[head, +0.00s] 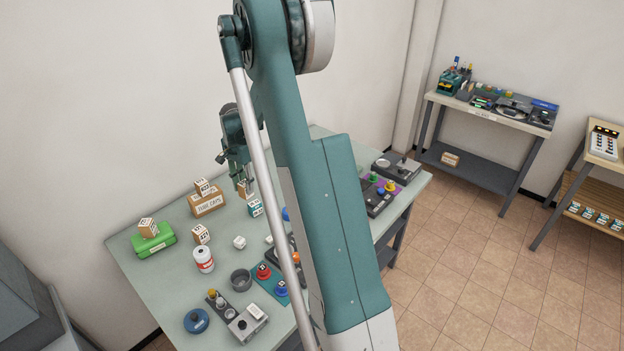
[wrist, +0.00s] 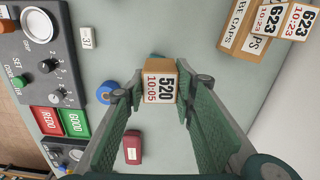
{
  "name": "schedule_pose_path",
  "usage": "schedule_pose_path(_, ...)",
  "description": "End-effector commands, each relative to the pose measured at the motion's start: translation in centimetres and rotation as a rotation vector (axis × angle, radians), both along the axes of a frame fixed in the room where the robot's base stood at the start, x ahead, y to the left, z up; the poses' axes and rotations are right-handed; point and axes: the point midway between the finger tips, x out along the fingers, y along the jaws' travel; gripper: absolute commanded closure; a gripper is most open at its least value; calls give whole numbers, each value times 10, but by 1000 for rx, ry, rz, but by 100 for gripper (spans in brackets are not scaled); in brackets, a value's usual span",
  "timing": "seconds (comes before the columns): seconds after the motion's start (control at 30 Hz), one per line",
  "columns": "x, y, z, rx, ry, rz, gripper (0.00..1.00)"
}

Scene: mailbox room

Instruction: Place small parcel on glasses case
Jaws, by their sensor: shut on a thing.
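My gripper (wrist: 182,90) is shut on a small brown parcel (wrist: 160,82) with a white label reading 520 and 10:05. It holds the parcel above the table. In the head view, this parcel (head: 242,190) is small below the fingers and partly hidden. A rounded green case (head: 152,242), probably the glasses case, lies at the table's left edge with another small parcel (head: 147,227) on it. Its label is too small to read. My gripper is to the right of this case and apart from it. The case does not show in the wrist view.
A parcel (head: 201,234) and a red-white can (head: 204,260) stand near the case. The wrist view shows a dark red object (wrist: 132,147), a blue roll (wrist: 107,92) and a control panel (wrist: 40,65).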

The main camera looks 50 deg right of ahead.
Motion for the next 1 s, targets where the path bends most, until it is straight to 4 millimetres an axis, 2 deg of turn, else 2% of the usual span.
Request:
schedule_pose_path(0.03,0,-19,3,0,0,-7,86)
schedule_pose_path(0.37,-9,-126,15,0,0,-27,86)
schedule_pose_path(0.7,-35,-237,27,0,0,-47,86)
schedule_pose_path(0.9,-54,-290,31,0,0,-56,86)
schedule_pose_path(1.0,-61,-308,33,0,0,-58,86)
